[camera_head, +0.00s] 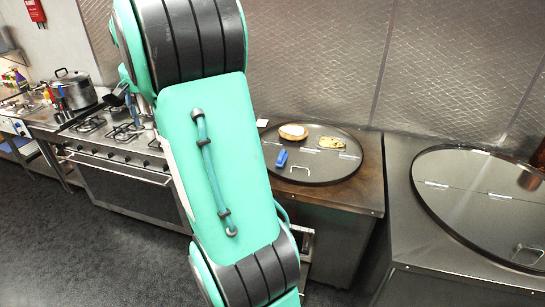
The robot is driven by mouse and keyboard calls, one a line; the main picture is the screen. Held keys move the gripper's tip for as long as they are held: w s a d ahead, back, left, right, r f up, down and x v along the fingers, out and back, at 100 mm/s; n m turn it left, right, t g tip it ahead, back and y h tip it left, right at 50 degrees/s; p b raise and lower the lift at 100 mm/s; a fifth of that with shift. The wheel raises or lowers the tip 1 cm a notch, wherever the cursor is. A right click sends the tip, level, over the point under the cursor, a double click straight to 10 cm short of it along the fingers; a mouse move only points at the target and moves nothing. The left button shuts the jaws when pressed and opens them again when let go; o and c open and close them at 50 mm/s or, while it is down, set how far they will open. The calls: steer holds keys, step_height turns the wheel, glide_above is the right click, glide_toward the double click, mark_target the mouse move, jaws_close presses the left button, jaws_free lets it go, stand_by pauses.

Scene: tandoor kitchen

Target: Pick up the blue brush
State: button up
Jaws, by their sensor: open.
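A small blue object (281,158), which looks like the blue brush, lies on the round metal lid (318,172) of the counter right of the middle. It is on the lid's left part, below a piece of bread. It is small here, so its bristles and handle cannot be told apart. My green and black arm fills the middle of the view, just left of the brush. I cannot make out my gripper in this view.
A round bread (293,131) and a flatter bread (331,143) lie on the same lid, which has raised handles. Another round lid (480,205) is at the right. A stove (118,165) and a steel pot (72,90) stand at the left. Dark floor at lower left is clear.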

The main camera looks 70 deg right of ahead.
steer(key=s+d+f+m+g+p, duration=0.1)
steer(key=d+f, duration=0.1)
steer(key=d, duration=0.6)
steer(key=s+d+f+m, duration=0.1)
steer(key=d+f, duration=0.2)
steer(key=d, duration=0.6)
steer(key=m+g+y+p, duration=0.1)
steer(key=m+y+p, duration=0.1)
steer(key=m+p, duration=0.4)
glide_above(283, 153)
steer(key=b, duration=0.1)
step_height(283, 153, down, 26)
steer(key=shift+w+a+f+m, duration=0.1)
steer(key=shift+a+f+m, duration=0.1)
steer(key=shift+m, duration=0.1)
steer(key=shift+f, duration=0.1)
steer(key=shift+f, duration=4.15)
steer(key=shift+f, duration=0.1)
